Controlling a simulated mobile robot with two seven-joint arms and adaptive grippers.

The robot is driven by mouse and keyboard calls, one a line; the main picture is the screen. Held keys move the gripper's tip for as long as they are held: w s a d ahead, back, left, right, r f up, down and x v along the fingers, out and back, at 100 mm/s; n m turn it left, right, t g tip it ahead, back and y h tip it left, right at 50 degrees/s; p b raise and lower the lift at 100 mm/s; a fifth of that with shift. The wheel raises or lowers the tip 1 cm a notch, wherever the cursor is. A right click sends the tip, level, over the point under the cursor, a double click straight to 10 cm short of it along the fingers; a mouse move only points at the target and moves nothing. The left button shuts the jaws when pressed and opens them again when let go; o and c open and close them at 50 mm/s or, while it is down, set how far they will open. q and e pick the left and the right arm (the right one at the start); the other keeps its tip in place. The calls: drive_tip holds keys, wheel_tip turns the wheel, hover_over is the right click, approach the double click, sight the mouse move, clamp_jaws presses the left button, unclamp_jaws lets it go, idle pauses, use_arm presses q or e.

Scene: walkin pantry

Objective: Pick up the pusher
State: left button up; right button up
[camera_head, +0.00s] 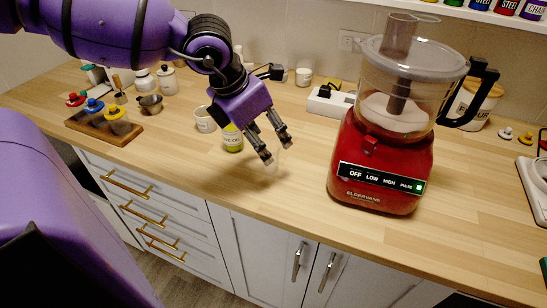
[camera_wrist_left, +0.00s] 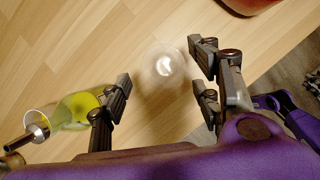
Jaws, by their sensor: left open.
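The pusher appears to be the small clear piece (camera_head: 273,164) on the counter left of the food processor; it is faint in the head view. In the left wrist view a clear round-topped piece (camera_wrist_left: 163,68) shows between the finger tips, with wood visible through it. My left gripper (camera_head: 277,149) is open and points down over it. Its fingers (camera_wrist_left: 161,80) stand to either side of the piece, apart from it as far as I can see. How far down the fingers reach beside it is hard to tell.
A red food processor (camera_head: 375,165) with a clear bowl stands to the right. A yellow-green oil bottle (camera_head: 232,138) stands close left of the gripper, with a white cup (camera_head: 204,120) beside it. A wooden tray (camera_head: 84,130) is farther left. The counter's front strip is clear.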

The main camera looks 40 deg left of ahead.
sight(270, 146)
use_arm(q)
drive_tip(key=b+x, duration=0.2)
drive_tip(key=x, duration=0.2)
drive_tip(key=shift+b, duration=0.3)
drive_tip(key=shift+c, duration=0.3)
use_arm(e)
drive_tip(key=shift+a+x, duration=0.2)
drive_tip(key=shift+x, duration=1.05)
use_arm(q)
drive_tip(key=c, duration=1.1)
drive_tip(key=shift+c, duration=0.2)
use_arm(e)
drive_tip(key=shift+s+f, duration=0.2)
drive_tip(key=shift+s, duration=0.3)
